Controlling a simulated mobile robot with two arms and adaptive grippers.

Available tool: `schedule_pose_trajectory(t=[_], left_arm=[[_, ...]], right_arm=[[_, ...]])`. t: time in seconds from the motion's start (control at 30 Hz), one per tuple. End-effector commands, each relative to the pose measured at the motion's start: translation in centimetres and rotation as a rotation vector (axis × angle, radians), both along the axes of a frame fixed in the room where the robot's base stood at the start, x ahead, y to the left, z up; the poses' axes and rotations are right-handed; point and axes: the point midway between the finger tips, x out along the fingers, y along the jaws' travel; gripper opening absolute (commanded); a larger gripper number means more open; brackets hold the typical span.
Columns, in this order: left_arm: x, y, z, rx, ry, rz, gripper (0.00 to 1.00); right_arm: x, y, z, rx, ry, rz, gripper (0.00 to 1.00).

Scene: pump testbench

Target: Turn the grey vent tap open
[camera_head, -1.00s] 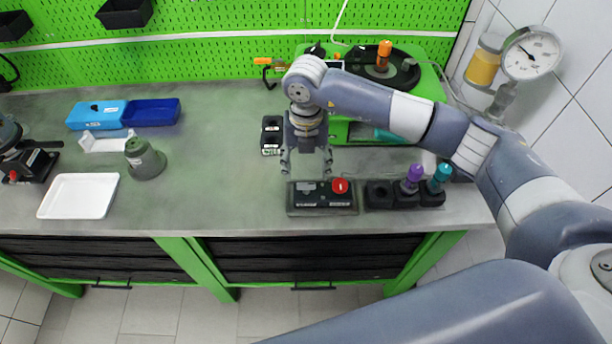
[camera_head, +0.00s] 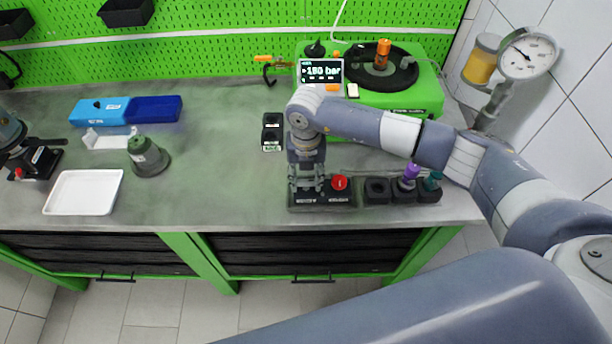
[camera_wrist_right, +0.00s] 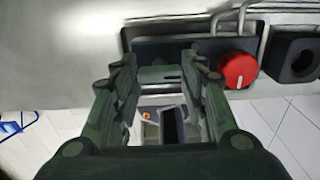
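My right gripper (camera_head: 306,181) points down over the left part of a dark control panel (camera_head: 322,204), close to its surface. In the wrist view its two fingers (camera_wrist_right: 163,80) stand apart, with the panel (camera_wrist_right: 190,46) beyond them. My left gripper is not in view.
Black holders (camera_head: 377,190) with purple (camera_head: 411,171) and teal-topped (camera_head: 432,181) pieces stand right of the panel. A green pump unit (camera_head: 418,97) with a "150 bar" display (camera_head: 321,71) is behind. A white tray (camera_head: 84,193) lies left.

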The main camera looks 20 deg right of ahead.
Motion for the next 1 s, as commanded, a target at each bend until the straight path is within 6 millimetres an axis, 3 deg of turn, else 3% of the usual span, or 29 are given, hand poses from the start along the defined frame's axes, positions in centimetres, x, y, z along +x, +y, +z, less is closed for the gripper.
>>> schedule_pose_trajectory(t=[0.27, 0.47, 1.0], left_arm=[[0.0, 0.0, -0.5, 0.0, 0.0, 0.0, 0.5], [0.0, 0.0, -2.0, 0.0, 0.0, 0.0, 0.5], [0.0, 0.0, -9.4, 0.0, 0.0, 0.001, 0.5]], right_arm=[[0.0, 0.0, -0.1, 0.0, -0.001, 0.021, 0.16], [0.1, -0.1, -0.4, -0.001, -0.002, 0.106, 0.16], [0.2, -0.1, -0.6, -0.002, -0.005, 0.584, 0.16]])
